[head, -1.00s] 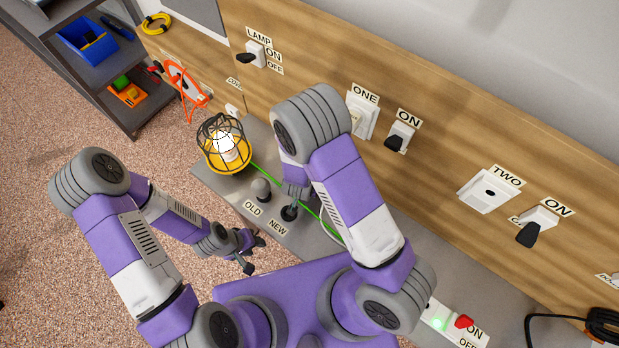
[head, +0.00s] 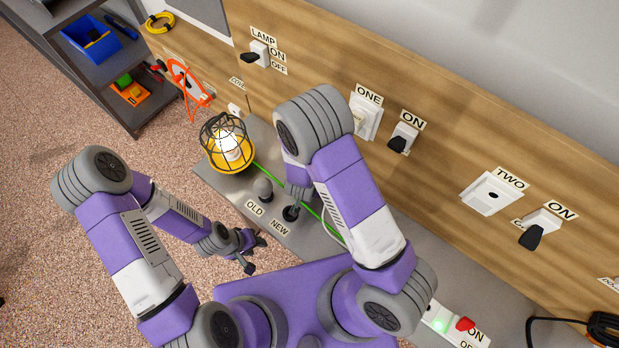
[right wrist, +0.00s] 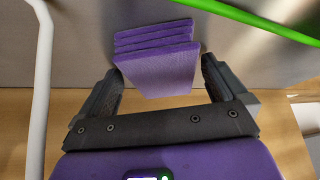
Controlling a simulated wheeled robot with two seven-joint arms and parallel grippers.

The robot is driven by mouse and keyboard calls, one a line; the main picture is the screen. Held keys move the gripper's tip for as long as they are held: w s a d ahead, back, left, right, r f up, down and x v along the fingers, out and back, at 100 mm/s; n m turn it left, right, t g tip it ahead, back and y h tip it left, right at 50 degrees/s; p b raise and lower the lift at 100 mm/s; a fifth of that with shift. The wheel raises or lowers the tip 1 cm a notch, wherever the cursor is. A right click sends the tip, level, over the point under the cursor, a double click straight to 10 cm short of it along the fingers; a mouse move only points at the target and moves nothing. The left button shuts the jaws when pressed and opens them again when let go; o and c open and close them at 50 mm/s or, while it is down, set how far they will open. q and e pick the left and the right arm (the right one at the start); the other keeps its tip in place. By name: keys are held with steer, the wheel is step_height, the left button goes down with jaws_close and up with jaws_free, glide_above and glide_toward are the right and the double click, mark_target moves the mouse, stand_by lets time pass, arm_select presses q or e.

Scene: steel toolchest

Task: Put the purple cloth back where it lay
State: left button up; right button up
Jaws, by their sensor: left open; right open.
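The purple cloth (right wrist: 158,62), a folded stack of layers, lies on the grey surface in the right wrist view. My right gripper (right wrist: 162,72) is open, with one finger on each side of the cloth's near part and small gaps visible. In the head view my right arm hides the cloth and most of that gripper. My left gripper (head: 246,252) is open and empty, low over the floor side of the bench, away from the cloth.
A lit caged lamp (head: 229,148) stands on the grey bench near a grey bulb (head: 263,189) and OLD and NEW labels. A green cord (head: 268,172) runs along the bench, and a white cable (right wrist: 40,90) passes left of my right gripper. Switches and sockets line the wooden wall.

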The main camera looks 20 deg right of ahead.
steer(key=p+v, duration=0.4)
steer(key=v, duration=0.8)
steer(key=shift+r, duration=0.15)
steer(key=shift+w, duration=0.1)
